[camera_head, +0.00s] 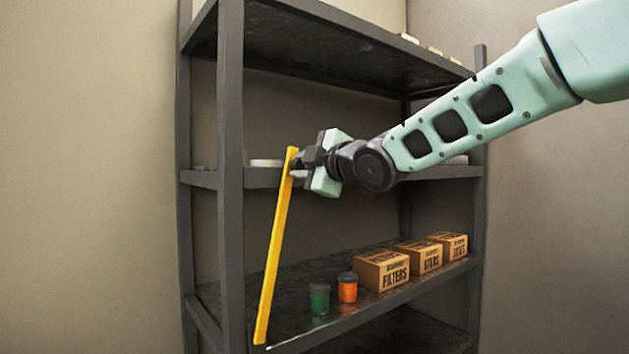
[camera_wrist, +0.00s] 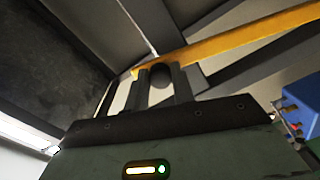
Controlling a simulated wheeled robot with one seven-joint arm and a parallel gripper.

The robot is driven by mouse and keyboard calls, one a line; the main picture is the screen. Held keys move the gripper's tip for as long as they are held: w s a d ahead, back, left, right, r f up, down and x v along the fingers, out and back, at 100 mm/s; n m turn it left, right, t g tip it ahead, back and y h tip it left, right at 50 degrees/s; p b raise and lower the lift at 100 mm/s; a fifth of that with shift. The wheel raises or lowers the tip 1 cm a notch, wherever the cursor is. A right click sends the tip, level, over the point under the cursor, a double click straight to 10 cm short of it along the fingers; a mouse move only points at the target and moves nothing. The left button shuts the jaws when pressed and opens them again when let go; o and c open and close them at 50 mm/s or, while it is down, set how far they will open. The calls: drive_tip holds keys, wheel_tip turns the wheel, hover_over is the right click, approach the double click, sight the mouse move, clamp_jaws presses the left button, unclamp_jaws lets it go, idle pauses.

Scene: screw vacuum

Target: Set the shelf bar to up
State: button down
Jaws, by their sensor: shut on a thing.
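The yellow shelf bar (camera_head: 274,250) slants in front of the dark shelf's left part. Its upper end is beside the middle shelf and its lower end is near the lower shelf's front left. My gripper (camera_head: 297,167) is at the bar's upper end, shut on it. In the wrist view the bar (camera_wrist: 240,45) runs from the fingers toward the upper right. The gripper fingers (camera_wrist: 160,82) meet it near its end. The exact contact is partly hidden by the fingers.
The dark metal shelf (camera_head: 231,200) has several levels. On the lower shelf stand a green jar (camera_head: 319,299), an orange jar (camera_head: 347,288) and cardboard boxes, including a filters box (camera_head: 381,271). A pale round item (camera_head: 265,163) lies on the middle shelf. The space left of the shelf is clear.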

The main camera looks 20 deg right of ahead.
drive_tip(key=shift+a, duration=0.15)
drive_tip(key=c, duration=1.2)
unclamp_jaws()
drive_tip(key=shift+o, duration=0.2)
drive_tip(key=shift+s, duration=0.15)
drive_tip(key=p+v, duration=1.1)
drive_tip(key=v, duration=0.6)
drive_tip(key=shift+p, duration=0.35)
drive_tip(key=shift+r, duration=0.1)
